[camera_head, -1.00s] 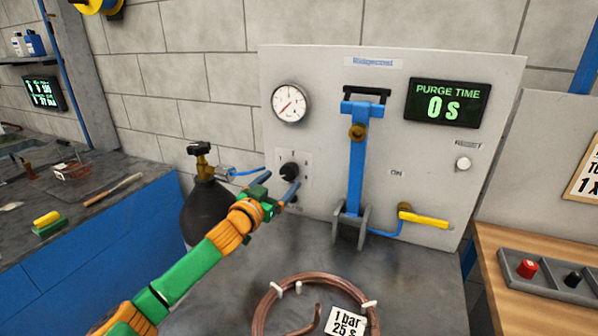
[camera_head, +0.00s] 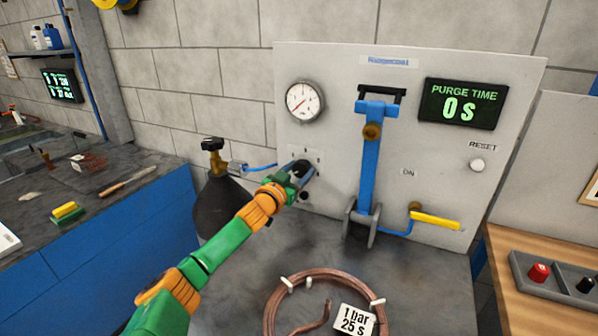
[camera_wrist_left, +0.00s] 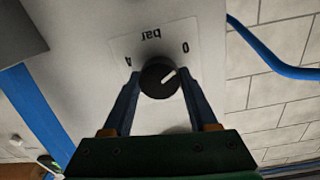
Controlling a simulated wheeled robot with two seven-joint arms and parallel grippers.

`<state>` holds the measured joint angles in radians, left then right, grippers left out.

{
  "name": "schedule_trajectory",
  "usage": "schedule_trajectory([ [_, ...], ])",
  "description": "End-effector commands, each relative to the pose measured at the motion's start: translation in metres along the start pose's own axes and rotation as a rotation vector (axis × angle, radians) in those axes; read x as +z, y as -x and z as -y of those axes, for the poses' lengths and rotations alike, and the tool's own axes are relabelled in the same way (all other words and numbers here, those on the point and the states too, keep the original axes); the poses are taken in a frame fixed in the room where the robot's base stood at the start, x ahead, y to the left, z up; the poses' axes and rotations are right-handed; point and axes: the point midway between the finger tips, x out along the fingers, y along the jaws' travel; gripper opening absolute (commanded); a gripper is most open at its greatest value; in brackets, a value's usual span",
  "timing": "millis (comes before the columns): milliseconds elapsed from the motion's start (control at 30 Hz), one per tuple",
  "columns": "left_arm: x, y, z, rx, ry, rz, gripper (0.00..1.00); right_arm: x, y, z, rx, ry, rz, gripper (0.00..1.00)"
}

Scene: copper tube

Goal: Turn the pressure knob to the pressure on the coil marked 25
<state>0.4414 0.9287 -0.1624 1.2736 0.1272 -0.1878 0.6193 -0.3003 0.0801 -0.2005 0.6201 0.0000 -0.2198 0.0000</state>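The dark round pressure knob (camera_wrist_left: 158,80) sits on a plate marked "bar", upside down in the left wrist view, with 0 and 4 on it. Its white mark points toward the 0 side. My left gripper (camera_head: 301,172) is at the panel, its fingers on either side of the knob; it also shows in the left wrist view (camera_wrist_left: 159,76). The fingers are open, close to the knob's sides; contact cannot be told. The copper coil (camera_head: 272,310) lies on the bench with a tag (camera_head: 355,319) reading "1 bar 25 s". My right gripper is not in view.
The pressure gauge (camera_head: 304,101) has its needle at the lower left. The display (camera_head: 462,103) reads "PURGE TIME 0 s". A blue clamp lever (camera_head: 366,160), a yellow-handled valve (camera_head: 436,221) and a reset button (camera_head: 477,165) are to the right. A dark gas cylinder (camera_head: 222,205) stands left.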

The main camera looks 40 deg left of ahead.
Motion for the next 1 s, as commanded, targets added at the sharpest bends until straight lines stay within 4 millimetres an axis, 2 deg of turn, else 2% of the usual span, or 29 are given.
schedule_trajectory([
  [33, 0.000, 0.000, 0.000, 0.001, 0.000, 0.000, 0.08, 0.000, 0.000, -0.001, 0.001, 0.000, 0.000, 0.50],
  [67, 0.000, 0.000, 0.000, 0.001, 0.000, 0.000, 0.03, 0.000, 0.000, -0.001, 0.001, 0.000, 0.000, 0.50],
  [267, 0.000, 0.000, 0.000, 0.001, -0.017, 0.000, 0.03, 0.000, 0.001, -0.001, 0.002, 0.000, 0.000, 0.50],
  [467, -0.001, 0.000, 0.000, 0.002, -0.104, 0.003, 0.04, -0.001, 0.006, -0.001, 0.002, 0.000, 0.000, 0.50],
  [1000, -0.002, 0.000, -0.001, 0.004, -0.589, 0.018, 0.04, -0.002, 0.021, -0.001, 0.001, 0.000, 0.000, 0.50],
])
